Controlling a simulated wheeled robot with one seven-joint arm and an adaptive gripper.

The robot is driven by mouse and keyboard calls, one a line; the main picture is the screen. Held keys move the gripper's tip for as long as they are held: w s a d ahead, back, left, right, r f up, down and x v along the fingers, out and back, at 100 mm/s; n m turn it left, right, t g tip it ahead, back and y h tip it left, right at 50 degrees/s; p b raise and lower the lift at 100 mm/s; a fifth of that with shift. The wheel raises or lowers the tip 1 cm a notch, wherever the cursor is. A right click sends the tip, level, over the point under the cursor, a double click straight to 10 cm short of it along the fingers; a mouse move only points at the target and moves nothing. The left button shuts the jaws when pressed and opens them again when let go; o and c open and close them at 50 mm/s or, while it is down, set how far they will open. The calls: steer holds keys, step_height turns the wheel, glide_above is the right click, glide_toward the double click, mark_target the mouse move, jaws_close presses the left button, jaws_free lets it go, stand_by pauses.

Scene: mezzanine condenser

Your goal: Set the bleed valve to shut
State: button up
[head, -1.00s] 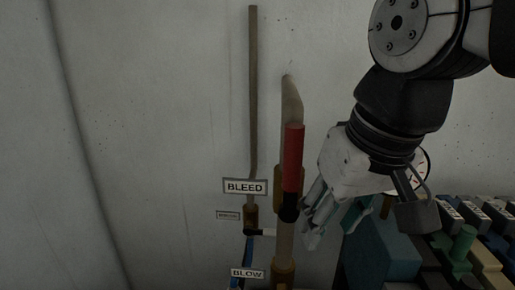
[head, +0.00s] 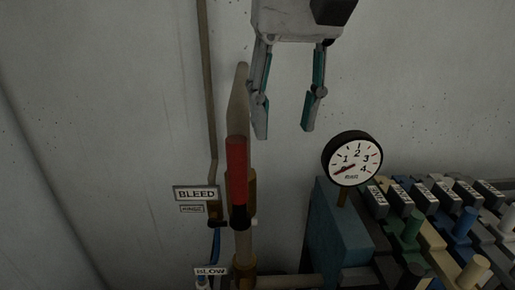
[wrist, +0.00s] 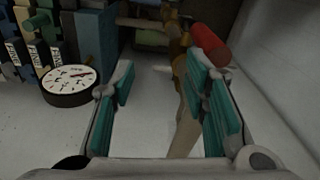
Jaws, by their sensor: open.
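The BLEED plate (head: 197,193) is on the wall at left in the head view. A red-sleeved lever (head: 236,170) with a black base stands upright beside it, in line with a thick tan pipe (head: 238,98). A small brass fitting (head: 214,211) on a thinner pipe is just below the plate; which part the plate names is not certain. My gripper (head: 285,132) is open and empty, fingers down, above and right of the lever. In the wrist view the red lever (wrist: 209,44) shows beyond the right finger of my gripper (wrist: 160,85), outside the jaws.
A round dial gauge (head: 352,158) stands right of the lever, above a blue-grey block (head: 338,232). A bank of labelled coloured levers (head: 440,225) fills the lower right. A BLOW plate (head: 211,271) is below BLEED. The wall left of the pipes is clear.

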steer(key=r, duration=0.1)
step_height(320, 180, up, 4)
steer(key=g+p, duration=0.1)
steer(key=p, duration=0.1)
glide_above(238, 180)
steer(key=w, duration=0.1)
steer(key=shift+w+n+h, duration=0.15)
steer(key=shift+n+h, duration=0.15)
step_height(238, 180, down, 14)
steer(key=shift+r+p, duration=0.1)
steer(key=shift+p, duration=0.2)
jaws_close()
